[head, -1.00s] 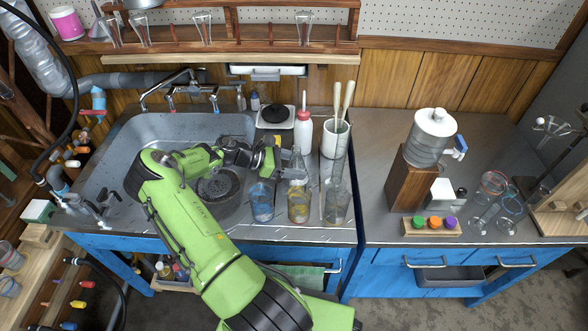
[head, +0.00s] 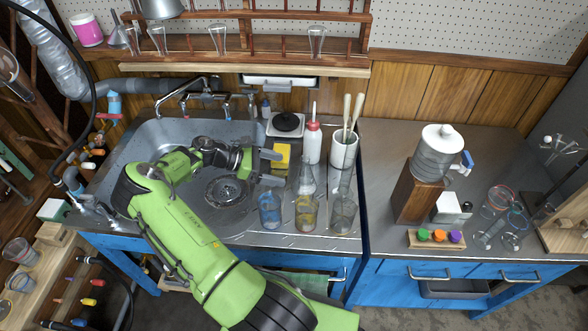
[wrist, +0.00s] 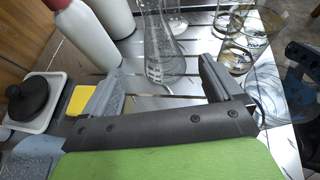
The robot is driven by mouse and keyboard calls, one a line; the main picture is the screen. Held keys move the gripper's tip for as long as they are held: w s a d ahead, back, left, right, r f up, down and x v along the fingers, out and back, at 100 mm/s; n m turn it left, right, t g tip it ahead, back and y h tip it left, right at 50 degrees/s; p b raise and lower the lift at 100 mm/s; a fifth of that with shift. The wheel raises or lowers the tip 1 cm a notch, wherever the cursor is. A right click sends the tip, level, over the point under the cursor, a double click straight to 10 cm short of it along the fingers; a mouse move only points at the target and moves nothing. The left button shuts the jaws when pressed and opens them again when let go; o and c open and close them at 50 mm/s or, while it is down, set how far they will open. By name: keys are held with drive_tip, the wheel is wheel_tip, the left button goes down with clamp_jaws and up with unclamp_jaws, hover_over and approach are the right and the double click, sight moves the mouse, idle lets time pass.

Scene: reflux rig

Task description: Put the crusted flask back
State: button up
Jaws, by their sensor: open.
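A clear conical flask (head: 306,178) stands on the slatted drainboard right of the sink, behind the row of beakers. In the wrist view the flask (wrist: 163,62) shows just ahead of my fingers and roughly between them. No crust on it can be made out for certain. My gripper (head: 273,167) is open and empty, left of the flask, with its fingers pointing right toward it. In the wrist view the open fingers of my gripper (wrist: 163,76) lie on either side of a clear gap.
Beakers with blue (head: 270,212), yellow (head: 306,215) and greyish (head: 343,215) contents stand close in front of the flask. A white bottle (head: 312,145), a brush crock (head: 343,150) and a yellow sponge (head: 282,156) are behind.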

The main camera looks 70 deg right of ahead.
drive_tip(key=w+a+r+m+t+y, duration=0.2)
drive_tip(key=w+a+r+t, duration=0.4)
drive_tip(key=a, duration=0.4)
drive_tip(key=w+a+r+m+t+y, duration=0.15)
drive_tip(key=w+a+r+t, duration=0.25)
drive_tip(key=a+r, duration=0.5)
drive_tip(key=s+a+r+t, duration=0.2)
drive_tip(key=s+a, duration=0.1)
drive_tip(key=a, duration=0.4)
drive_tip(key=s+a+r+t+y, duration=0.1)
drive_tip(key=s+a+r+t, duration=0.2)
drive_tip(key=a, duration=0.5)
drive_tip(key=s+a+r+m+t, duration=0.1)
drive_tip(key=s+a+r+t, duration=0.1)
drive_tip(key=a, duration=0.6)
drive_tip(key=shift+s+r+y, duration=0.3)
drive_tip(key=shift+s+y, duration=0.05)
drive_tip(key=shift+s, duration=0.5)
drive_tip(key=shift+d, duration=0.1)
wheel_tip(320, 180, up, 8)
drive_tip(key=p, duration=0.8)
